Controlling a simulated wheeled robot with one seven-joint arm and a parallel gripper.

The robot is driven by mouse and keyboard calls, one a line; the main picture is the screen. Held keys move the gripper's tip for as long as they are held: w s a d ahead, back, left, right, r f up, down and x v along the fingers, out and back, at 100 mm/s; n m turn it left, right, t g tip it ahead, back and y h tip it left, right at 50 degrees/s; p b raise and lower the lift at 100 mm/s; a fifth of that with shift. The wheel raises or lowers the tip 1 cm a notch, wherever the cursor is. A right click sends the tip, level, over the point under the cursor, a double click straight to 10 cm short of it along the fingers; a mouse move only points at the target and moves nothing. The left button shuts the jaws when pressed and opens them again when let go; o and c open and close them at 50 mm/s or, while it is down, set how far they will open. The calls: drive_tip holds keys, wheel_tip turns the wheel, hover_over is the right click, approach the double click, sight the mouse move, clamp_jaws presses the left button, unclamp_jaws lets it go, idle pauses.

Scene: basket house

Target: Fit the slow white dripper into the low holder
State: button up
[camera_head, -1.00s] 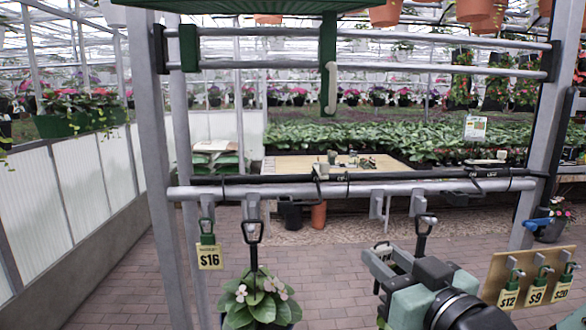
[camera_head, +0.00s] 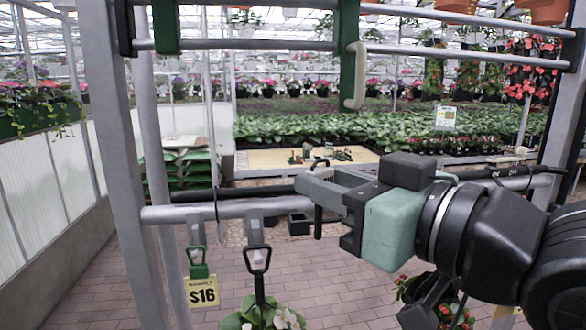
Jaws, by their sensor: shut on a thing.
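My gripper (camera_head: 305,190) reaches in from the right at the height of the lower rail (camera_head: 235,209). It is shut on a small dark thing (camera_head: 318,222), which shows just below the jaws. The jaws hide most of it, so I cannot tell its shape, or whether it is the white dripper. Grey brackets (camera_head: 254,228) sit on the lower rail left of my gripper. I cannot tell which part is the low holder. No dripper is plainly recognisable elsewhere.
A black hanger (camera_head: 258,262) carries a white-flowered plant (camera_head: 262,318) left of my gripper. A $16 tag (camera_head: 202,292) hangs beside it. A red-flowered plant (camera_head: 462,318) is partly hidden below my arm. Upright posts (camera_head: 110,150) bound the rack.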

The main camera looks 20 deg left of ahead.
drive_tip(key=shift+w+a+f+p, duration=0.1)
drive_tip(key=shift+w+a+p, duration=0.45)
drive_tip(key=shift+w+a, duration=0.6)
drive_tip(key=shift+w+a+r+p, duration=0.1)
drive_tip(key=shift+w+a+p, duration=0.5)
drive_tip(key=shift+w, duration=0.9)
drive_tip(key=shift+w+a+f+p, duration=0.1)
drive_tip(key=shift+w+a+p, duration=0.4)
drive_tip(key=shift+w+a, duration=0.65)
drive_tip(key=shift+w+d+f+b, duration=0.15)
drive_tip(key=shift+d+f+b, duration=0.15)
drive_tip(key=shift+f+b, duration=0.4)
drive_tip(key=shift+r, duration=0.15)
drive_tip(key=shift+d+b, duration=0.1)
drive_tip(key=shift+b, duration=0.7)
drive_tip(key=shift+f+b, duration=1.4)
drive_tip(key=shift+f, duration=0.15)
